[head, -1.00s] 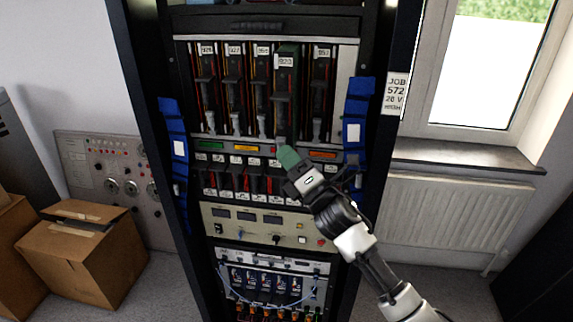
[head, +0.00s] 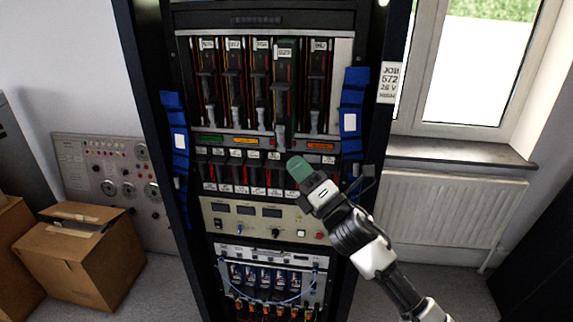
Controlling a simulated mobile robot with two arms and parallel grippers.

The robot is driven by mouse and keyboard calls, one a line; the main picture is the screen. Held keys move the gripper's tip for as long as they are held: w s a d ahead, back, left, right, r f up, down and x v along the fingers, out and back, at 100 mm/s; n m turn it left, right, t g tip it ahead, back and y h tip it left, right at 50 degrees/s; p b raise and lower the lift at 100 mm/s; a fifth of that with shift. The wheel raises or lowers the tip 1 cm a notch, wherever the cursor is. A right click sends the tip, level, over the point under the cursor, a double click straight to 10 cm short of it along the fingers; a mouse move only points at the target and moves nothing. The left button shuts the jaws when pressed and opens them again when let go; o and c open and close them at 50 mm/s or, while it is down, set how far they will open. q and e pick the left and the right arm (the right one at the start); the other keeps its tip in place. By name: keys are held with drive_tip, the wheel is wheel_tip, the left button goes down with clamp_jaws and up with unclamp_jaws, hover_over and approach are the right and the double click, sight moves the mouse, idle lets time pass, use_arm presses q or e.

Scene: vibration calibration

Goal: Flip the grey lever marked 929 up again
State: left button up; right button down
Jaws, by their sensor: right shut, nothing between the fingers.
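The module with the label that seems to read 929 (head: 285,52) is fourth from the left in the upper bay and sits further forward than its neighbours. Its grey lever (head: 281,137) is at its foot, lower in the picture than the levers beside it. I cannot tell its exact angle. My right gripper (head: 299,168), with a green tip, is shut and empty. It is in front of the rack, just below and right of the lever, and appears apart from it. My left gripper is not in view.
Neighbouring modules with similar levers (head: 315,121) stand close on both sides. Below are a row of red and black switches (head: 242,178) and a beige panel (head: 215,220). Blue straps (head: 352,115) flank the bay. Cardboard boxes (head: 80,260) are at left; a radiator (head: 450,215) at right.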

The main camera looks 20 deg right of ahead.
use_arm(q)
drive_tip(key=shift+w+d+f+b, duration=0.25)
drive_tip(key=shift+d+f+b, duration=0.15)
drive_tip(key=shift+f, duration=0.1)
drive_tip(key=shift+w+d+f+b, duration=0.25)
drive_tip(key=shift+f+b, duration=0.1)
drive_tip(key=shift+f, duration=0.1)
use_arm(e)
drive_tip(key=s, duration=0.3)
drive_tip(key=s+d, duration=0.1)
drive_tip(key=s, duration=0.1)
drive_tip(key=shift+s+f, duration=0.25)
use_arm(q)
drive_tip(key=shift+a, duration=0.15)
use_arm(e)
drive_tip(key=shift+a, duration=0.1)
